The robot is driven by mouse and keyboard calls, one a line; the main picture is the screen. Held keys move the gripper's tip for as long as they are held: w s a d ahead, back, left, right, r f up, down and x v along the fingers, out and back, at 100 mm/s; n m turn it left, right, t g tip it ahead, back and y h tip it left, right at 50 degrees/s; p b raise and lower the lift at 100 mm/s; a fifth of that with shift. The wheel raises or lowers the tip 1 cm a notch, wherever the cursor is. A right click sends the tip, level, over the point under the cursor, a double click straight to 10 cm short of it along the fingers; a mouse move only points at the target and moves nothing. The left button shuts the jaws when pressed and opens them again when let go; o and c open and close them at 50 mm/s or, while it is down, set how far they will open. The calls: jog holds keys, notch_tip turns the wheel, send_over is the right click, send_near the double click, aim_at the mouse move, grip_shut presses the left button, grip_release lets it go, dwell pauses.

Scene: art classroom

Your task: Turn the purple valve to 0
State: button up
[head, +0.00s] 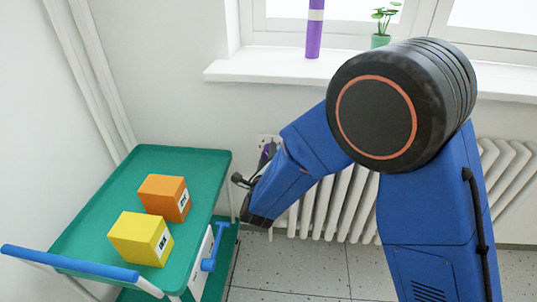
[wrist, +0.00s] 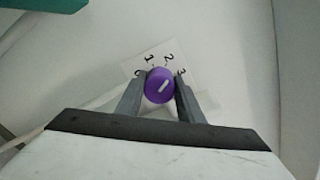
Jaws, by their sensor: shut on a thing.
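In the head view only a bit of purple from the valve (head: 268,151) shows beside my blue arm, low on the wall. My arm hides most of the gripper there.
A green-topped cart (head: 100,193) stands at left with an orange box (head: 165,198) and a yellow box (head: 141,239) on it. A white radiator (head: 335,205) is behind my arm. The windowsill (head: 260,66) holds a purple cylinder (head: 314,35) and a potted plant (head: 381,40).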

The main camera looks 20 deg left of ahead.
jog(key=n, duration=0.7)
jog(key=shift+a+f, duration=0.1)
jog(key=shift+f, duration=0.05)
jog(key=n, duration=0.6)
jog(key=shift+n, duration=0.3)
jog(key=n, duration=0.4)
jog(key=shift+f, duration=0.1)
jog(key=shift+n, duration=2.2)
jog(key=shift+s, duration=0.1)
jog(key=o, duration=1.1)
jog(key=shift+c, duration=0.2)
